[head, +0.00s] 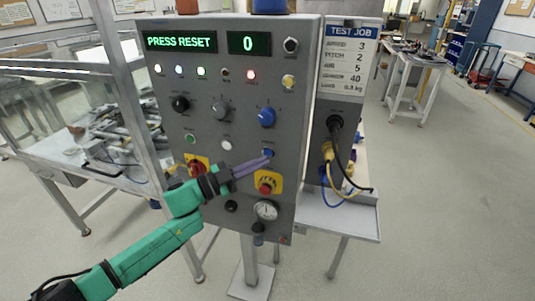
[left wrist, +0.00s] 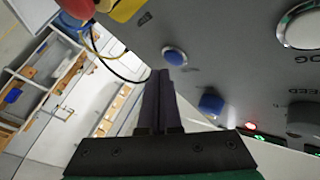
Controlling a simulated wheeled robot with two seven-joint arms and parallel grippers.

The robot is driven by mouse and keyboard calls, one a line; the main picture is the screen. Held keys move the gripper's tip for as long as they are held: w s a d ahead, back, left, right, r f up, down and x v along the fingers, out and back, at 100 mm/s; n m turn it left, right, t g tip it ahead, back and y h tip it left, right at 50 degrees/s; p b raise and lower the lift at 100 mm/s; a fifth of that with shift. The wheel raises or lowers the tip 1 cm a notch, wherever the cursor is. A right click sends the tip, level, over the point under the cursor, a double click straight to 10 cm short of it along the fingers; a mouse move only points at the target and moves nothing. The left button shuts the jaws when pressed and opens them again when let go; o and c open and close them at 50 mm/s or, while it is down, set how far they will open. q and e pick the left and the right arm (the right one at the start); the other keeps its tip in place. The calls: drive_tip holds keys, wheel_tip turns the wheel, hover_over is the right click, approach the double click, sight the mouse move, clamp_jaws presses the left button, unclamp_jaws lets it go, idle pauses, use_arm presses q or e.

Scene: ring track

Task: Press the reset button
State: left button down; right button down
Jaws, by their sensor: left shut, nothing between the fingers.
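The grey control panel (head: 262,95) stands upright, its green displays reading "PRESS RESET" (head: 180,42) and "0" (head: 249,43). My left gripper (head: 267,158) reaches in from the lower left, its dark fingers shut and empty. Its tips are close to a small blue button (head: 268,152), which they partly cover in the head view. In the left wrist view the blue button (left wrist: 174,57) is just beside and beyond the fingertips (left wrist: 160,72). I cannot tell whether they touch. No label on this button is readable. My right gripper is not in view.
A red emergency knob on a yellow plate (head: 267,184) is just below the fingers; another red control (head: 196,168) is behind my left wrist. A blue dial (head: 266,117) is above. Cables (head: 333,165) hang at the panel's right side.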

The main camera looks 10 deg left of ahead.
use_arm(q)
drive_tip(key=shift+w, duration=0.1)
idle(0.4)
drive_tip(key=shift+w, duration=0.35)
drive_tip(key=shift+w, duration=0.4)
idle(0.5)
drive_tip(key=shift+s, duration=0.85)
drive_tip(key=s+p, duration=0.2)
drive_tip(key=s, duration=0.3)
drive_tip(key=shift+a+p, duration=0.15)
drive_tip(key=shift+p, duration=0.25)
